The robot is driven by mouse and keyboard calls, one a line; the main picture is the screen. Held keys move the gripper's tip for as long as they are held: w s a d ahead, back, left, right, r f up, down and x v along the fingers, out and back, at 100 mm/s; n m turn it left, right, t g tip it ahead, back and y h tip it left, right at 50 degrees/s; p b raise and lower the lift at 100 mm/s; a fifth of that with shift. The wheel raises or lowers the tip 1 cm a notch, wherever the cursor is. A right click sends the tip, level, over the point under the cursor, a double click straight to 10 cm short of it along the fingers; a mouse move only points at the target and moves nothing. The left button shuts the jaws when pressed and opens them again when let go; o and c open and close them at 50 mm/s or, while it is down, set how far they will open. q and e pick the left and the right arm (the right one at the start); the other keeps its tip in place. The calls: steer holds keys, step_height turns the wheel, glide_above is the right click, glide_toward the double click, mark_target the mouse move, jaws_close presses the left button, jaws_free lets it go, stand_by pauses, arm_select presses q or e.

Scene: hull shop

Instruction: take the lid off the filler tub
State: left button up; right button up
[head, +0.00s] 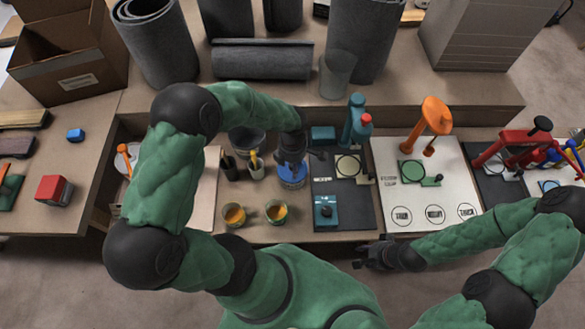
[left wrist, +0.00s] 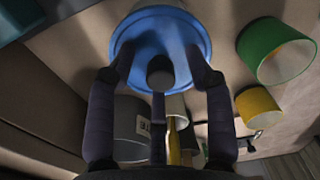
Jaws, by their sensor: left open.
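The filler tub's round blue lid (left wrist: 137,50), with a dark knob (left wrist: 160,70) at its middle, fills the top of the left wrist view. In the head view the blue tub (head: 291,178) stands on the bench, partly hidden under my left gripper (head: 291,158). My left gripper points down over the lid. In the left wrist view its fingers (left wrist: 158,78) are spread around the knob, with gaps showing; I cannot tell whether they touch the lid. My right gripper (head: 366,257) is at the bench's front edge, away from the tub; its fingers are too small to read.
A dark pot (head: 247,140) and upright tools stand behind and left. A dark board (head: 342,215) with teal parts lies right, then a white board (head: 450,180) with an orange lamp-like arm (head: 431,118).

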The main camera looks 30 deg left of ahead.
arm_select(q)
steer(key=c, duration=0.9)
steer(key=shift+r, duration=0.15)
steer(key=shift+r+p, duration=0.4)
steer(key=shift+r, duration=0.15)
step_height(320, 180, up, 2)
steer(key=shift+r+p, duration=0.25)
steer(key=shift+p, duration=0.45)
steer(key=shift+s+d+r+p, duration=1.2)
steer(key=shift+s+d+r, duration=1.15)
steer(key=shift+d, duration=0.2)
steer(key=shift+s+d+r+p, duration=1.2)
steer(key=shift+s+d+r, duration=1)
steer(key=shift+s+d, duration=0.3)
